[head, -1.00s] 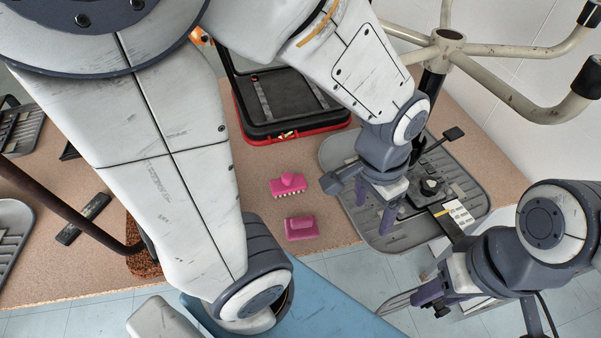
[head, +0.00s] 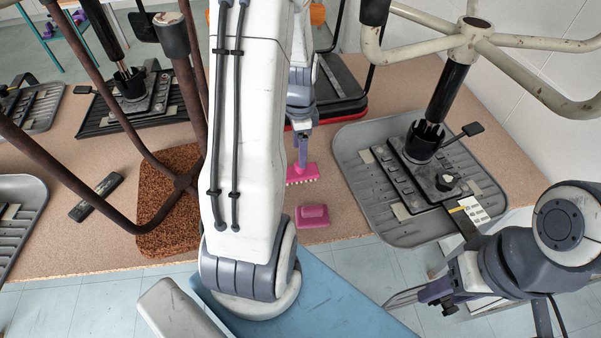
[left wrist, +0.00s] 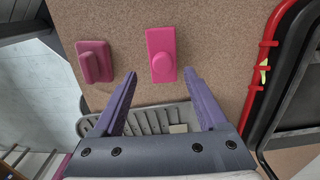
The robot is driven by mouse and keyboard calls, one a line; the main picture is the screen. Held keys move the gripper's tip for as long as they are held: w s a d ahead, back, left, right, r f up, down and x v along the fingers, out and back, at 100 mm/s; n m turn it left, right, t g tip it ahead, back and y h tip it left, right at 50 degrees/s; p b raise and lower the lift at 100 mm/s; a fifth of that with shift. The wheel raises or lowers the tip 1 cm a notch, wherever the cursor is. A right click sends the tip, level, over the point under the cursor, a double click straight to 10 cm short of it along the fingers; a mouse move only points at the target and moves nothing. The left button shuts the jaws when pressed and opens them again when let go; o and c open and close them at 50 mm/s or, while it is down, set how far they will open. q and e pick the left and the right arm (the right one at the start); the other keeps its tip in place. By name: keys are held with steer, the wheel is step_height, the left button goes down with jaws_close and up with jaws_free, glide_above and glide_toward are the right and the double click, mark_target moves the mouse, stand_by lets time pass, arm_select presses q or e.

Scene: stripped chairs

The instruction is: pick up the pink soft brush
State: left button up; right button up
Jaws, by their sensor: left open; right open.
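Two pink brushes lie on the brown tabletop. One has a round knob and a row of white bristles (head: 304,175); it is partly hidden by my left gripper (head: 302,158) in the head view. In the left wrist view this knobbed brush (left wrist: 161,42) lies just ahead, in line with the gap between the open fingers (left wrist: 160,74). The other pink brush (head: 313,216) has a block-like handle and lies nearer the table's front edge; it also shows in the left wrist view (left wrist: 95,62). I cannot tell which is the soft one. My right gripper (head: 434,292) is open, off the table's front edge.
A grey ribbed tray (head: 350,150) with a chair mechanism and post (head: 450,95) stands right of the brushes. A red-edged black case (head: 345,95) is behind. A rust-brown chair seat (head: 160,240) and chair legs are at left. Bare tabletop surrounds the brushes.

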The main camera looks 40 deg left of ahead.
mark_target(300, 171)
arm_select(q)
steer(key=f, duration=0.6)
steer(key=shift+w+a+f, duration=0.1)
steer(key=shift+w+f, duration=0.15)
jaws_close()
